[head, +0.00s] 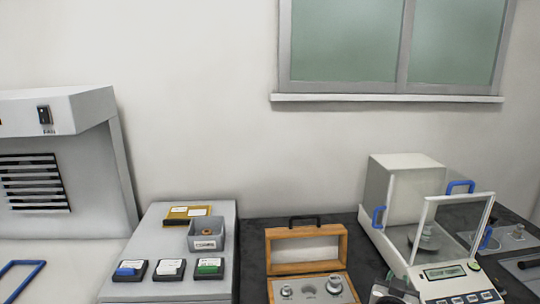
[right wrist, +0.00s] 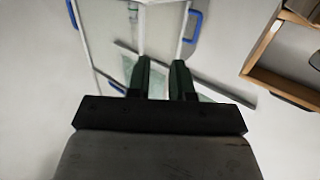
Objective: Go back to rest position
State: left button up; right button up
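My right gripper (right wrist: 162,66) shows in the right wrist view with its two dark fingers apart and nothing visible between them. Behind the fingers in that view are the glass panels and blue handles of the balance (right wrist: 108,45). In the head view a dark part of my right arm shows at the bottom edge, in front of the balance (head: 405,163). A metal weight (head: 428,240) stands inside the balance's glass chamber. My left gripper is in neither view.
An open wooden case (head: 307,234) with metal weights stands left of the balance. A hood (head: 66,112) is at far left.

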jog(key=s+f+g, duration=0.1)
jog(key=s+f, duration=0.1)
jog(key=s+f+g, duration=0.1)
jog(key=s+f, duration=0.1)
jog(key=s, duration=0.1)
jog(key=s+f+n+g+y, duration=0.1)
jog(key=s, duration=0.1)
jog(key=shift+s+f, duration=0.15)
jog(key=shift+f, duration=0.25)
jog(key=s+a+f+n+g+y, duration=0.2)
jog(key=s+a+g+y, duration=0.1)
jog(key=s, duration=0.6)
jog(key=s+a+f+n+g+y, duration=0.2)
jog(key=s+a+f+n, duration=0.1)
jog(key=s, duration=0.5)
jog(key=s+a+f+n+g+y, duration=0.2)
jog(key=s+a+g+y, duration=0.1)
jog(key=s, duration=0.6)
notch_tip(320, 180, down, 26)
jog(key=s+f+g, duration=0.1)
jog(key=s+g, duration=0.1)
jog(key=s+d+f, duration=0.2)
jog(key=s+f, duration=1.3)
jog(key=shift+s+d+g+h, duration=0.3)
jog(key=shift+d+g, duration=0.1)
